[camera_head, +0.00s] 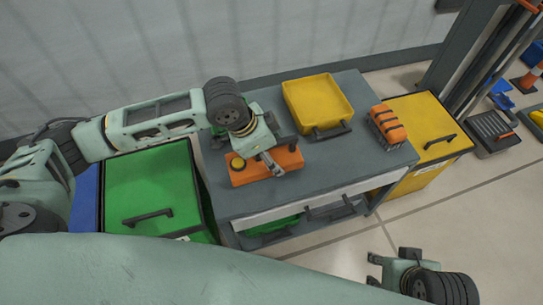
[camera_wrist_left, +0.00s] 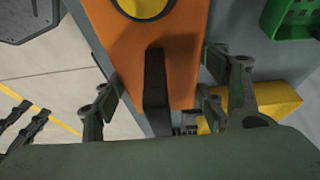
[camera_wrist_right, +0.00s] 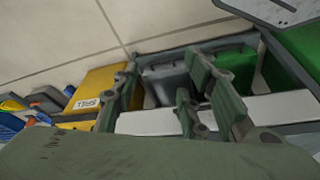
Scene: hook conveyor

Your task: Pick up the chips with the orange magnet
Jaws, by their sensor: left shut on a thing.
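The orange magnet (camera_head: 289,160) is a flat orange block with a yellow disc and a dark handle, on or just above the grey worktop; I cannot tell if it touches. My left gripper (camera_head: 268,162) is over it and shut on it. In the left wrist view the orange magnet (camera_wrist_left: 188,70) lies between the two fingers, its dark handle (camera_wrist_left: 156,90) in the middle. My right gripper (camera_head: 374,269) is open and empty in front of the worktop, low at the right. No chips can be made out.
A yellow tray (camera_head: 318,96) with a dark handle and an orange slotted item (camera_head: 390,120) are on the grey worktop (camera_head: 345,165). A green bin (camera_head: 150,190) stands at its left, a yellow bin (camera_head: 425,120) at its right. Green and grey containers sit on the shelf below.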

